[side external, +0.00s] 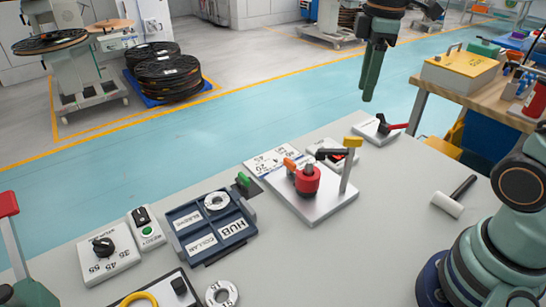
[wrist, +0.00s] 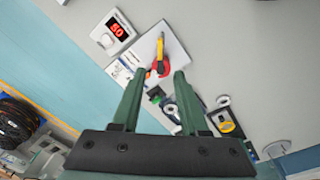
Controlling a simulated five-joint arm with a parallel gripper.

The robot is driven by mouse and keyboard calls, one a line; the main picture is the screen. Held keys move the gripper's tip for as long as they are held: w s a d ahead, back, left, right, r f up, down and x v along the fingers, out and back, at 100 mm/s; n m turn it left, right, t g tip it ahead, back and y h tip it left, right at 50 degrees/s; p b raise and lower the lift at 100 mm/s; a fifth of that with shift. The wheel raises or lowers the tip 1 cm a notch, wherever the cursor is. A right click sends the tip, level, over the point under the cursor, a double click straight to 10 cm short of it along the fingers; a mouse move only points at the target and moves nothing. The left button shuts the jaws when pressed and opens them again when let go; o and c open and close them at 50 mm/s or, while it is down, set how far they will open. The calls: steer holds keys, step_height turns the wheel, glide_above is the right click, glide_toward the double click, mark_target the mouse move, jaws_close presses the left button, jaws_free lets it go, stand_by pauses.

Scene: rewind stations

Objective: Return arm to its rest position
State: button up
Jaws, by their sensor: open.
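My gripper (side external: 369,96) hangs high at the top right of the side view, its green fingers pointing down. It is above and behind the workbench, clear of everything on it. In the wrist view my gripper (wrist: 160,72) shows two spread green fingers with nothing between them. In that view the fingertips line up with the red knob (wrist: 161,68) on its pale plate, with distance between. In the side view the red knob (side external: 307,180) stands on its plate beside a yellow-topped lever (side external: 350,165).
A blue tray (side external: 182,246) labelled HUB and COLLAR, a dial box (side external: 108,256) and a white ring (side external: 221,293) lie on the grey bench. A white-headed hammer-like tool (side external: 453,200) lies at right. A wooden table (side external: 500,94) stands behind. The bench's right middle is mostly clear.

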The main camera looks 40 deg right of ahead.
steer(key=s+f+m+t, duration=0.1)
steer(key=m, duration=0.2)
steer(key=s+a+f+m+t, duration=0.1)
steer(key=s+m+t, duration=0.1)
steer(key=m, duration=0.1)
steer(key=s+f+m+t, duration=0.1)
steer(key=m+t, duration=0.1)
steer(key=m, duration=0.1)
steer(key=shift+s+a+f, duration=0.15)
steer(key=shift+s+a, duration=0.05)
steer(key=shift+a, duration=0.2)
